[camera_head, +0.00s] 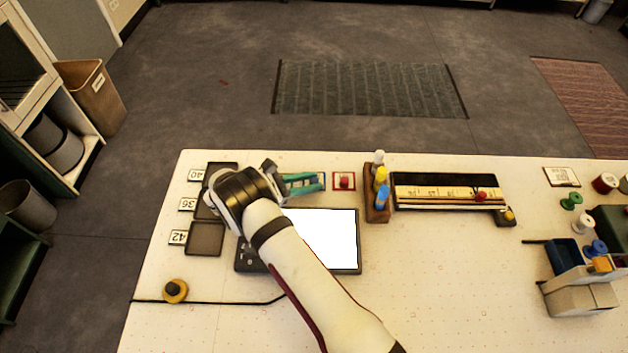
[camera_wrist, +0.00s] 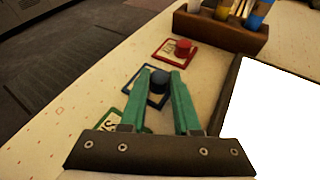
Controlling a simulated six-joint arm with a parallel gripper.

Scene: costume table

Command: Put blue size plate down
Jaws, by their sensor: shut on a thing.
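The blue size plate (camera_wrist: 131,84) has a blue border and a dark blue knob (camera_wrist: 159,77). My gripper (camera_head: 316,182) has its teal fingers closed on either side of this knob. The plate looks level, at or very near the table surface; I cannot tell whether it touches. In the head view the fingers partly cover it. The red size plate (camera_wrist: 171,53) with a red knob lies just beyond it, and also shows in the head view (camera_head: 338,186). A green-bordered plate (camera_wrist: 104,122) is on the near side, partly hidden by the left finger.
A dark device with a white screen (camera_head: 330,240) lies beside the plates. A wooden rack (camera_head: 372,206) with coloured bottles and a ruler tray (camera_head: 450,192) stand to the right. Dark square trays (camera_head: 205,240) with number cards line the left.

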